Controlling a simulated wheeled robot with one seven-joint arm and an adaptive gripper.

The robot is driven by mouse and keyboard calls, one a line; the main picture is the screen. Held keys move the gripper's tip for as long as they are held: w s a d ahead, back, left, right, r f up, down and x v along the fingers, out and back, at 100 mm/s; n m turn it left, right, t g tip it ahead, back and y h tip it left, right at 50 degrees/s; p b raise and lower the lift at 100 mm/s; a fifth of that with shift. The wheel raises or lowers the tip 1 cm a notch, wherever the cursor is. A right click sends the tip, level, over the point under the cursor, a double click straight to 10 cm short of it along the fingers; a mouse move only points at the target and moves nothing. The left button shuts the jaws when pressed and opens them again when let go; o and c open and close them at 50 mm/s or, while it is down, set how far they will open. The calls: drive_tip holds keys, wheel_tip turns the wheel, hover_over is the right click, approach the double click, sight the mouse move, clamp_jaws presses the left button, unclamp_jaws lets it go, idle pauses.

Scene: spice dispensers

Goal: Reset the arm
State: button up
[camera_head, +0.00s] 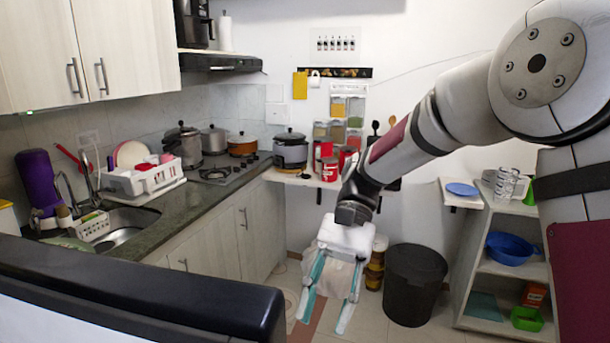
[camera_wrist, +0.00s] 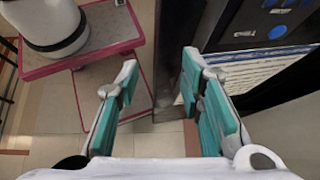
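My gripper (camera_head: 328,296) hangs from my arm in the middle of the head view, with its two teal fingers pointing down and spread apart. It is in front of the counter and high over the floor. In the wrist view my gripper (camera_wrist: 160,105) is open, with nothing between the fingers and floor tiles behind them. The spice dispensers (camera_head: 347,108) appear on the back wall, left of my arm and well away from my gripper.
A dark counter (camera_head: 210,182) with sink and stove runs along the left. A black bin (camera_head: 414,285) stands on the floor behind my gripper. White shelves (camera_head: 500,272) stand at right. The wrist view shows a red-edged stand (camera_wrist: 88,58) at left and a dark cabinet (camera_wrist: 262,25) at right.

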drive_tip(key=s+d+r+n+t+h, duration=0.2)
drive_tip(key=s+d+t, duration=0.3)
drive_tip(key=d+t, duration=0.2)
drive_tip(key=s+d+r+n+t+h, duration=0.2)
drive_tip(key=s+d+r+t, duration=0.1)
drive_tip(key=s+d+t, duration=0.3)
drive_tip(key=shift+d+t, duration=1)
drive_tip(key=shift+d, duration=0.65)
drive_tip(key=shift+s, duration=0.1)
